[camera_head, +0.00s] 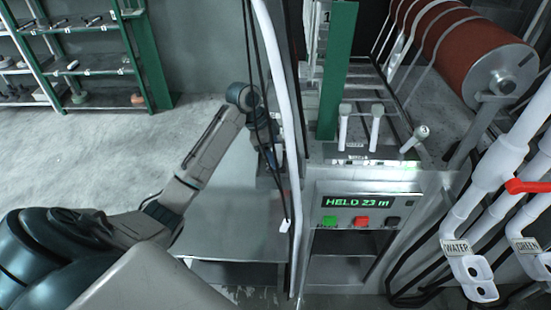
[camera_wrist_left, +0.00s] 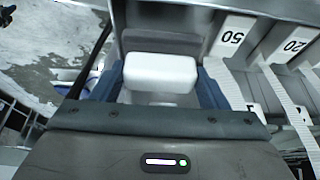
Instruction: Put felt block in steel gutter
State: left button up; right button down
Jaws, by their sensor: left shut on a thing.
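My left gripper (camera_head: 274,168) reaches in beside the machine, partly behind hanging black cables and a white pipe. In the left wrist view its blue fingers (camera_wrist_left: 160,82) are shut on the white felt block (camera_wrist_left: 160,70), one finger at each side. The block is not clear in the head view. Just beyond the block in the wrist view is a grey metal recess (camera_wrist_left: 172,40), which may be the steel gutter; I cannot tell whether the block touches it. My right gripper is not in view.
White numbered tags (camera_wrist_left: 232,36) and white webbing strips lie right of the gripper. The machine has a display panel (camera_head: 357,201) reading "HELD 23 m". White pipes with a red handle (camera_head: 527,187) stand at right. A steel surface (camera_head: 228,222) lies below my arm.

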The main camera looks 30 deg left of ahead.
pick_arm(q)
jog(key=shift+f, duration=0.35)
jog(key=f, duration=0.2)
jog(key=f+p, duration=0.1)
jog(key=f, duration=0.1)
jog(key=shift+w, duration=0.4)
jog(key=shift+f, duration=0.1)
jog(key=shift+s, duration=0.1)
jog(key=o, duration=0.7)
jog(key=shift+o, duration=0.6)
jog(key=shift+r, duration=0.25)
jog(key=b+v, duration=0.3)
jog(key=v, duration=0.8)
jog(key=shift+r+b, duration=0.3)
jog(key=shift+b, duration=0.1)
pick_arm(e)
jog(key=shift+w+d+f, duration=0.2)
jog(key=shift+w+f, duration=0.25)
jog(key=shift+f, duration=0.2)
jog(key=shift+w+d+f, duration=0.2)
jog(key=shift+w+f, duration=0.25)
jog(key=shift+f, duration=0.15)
pick_arm(q)
jog(key=shift+s, duration=0.1)
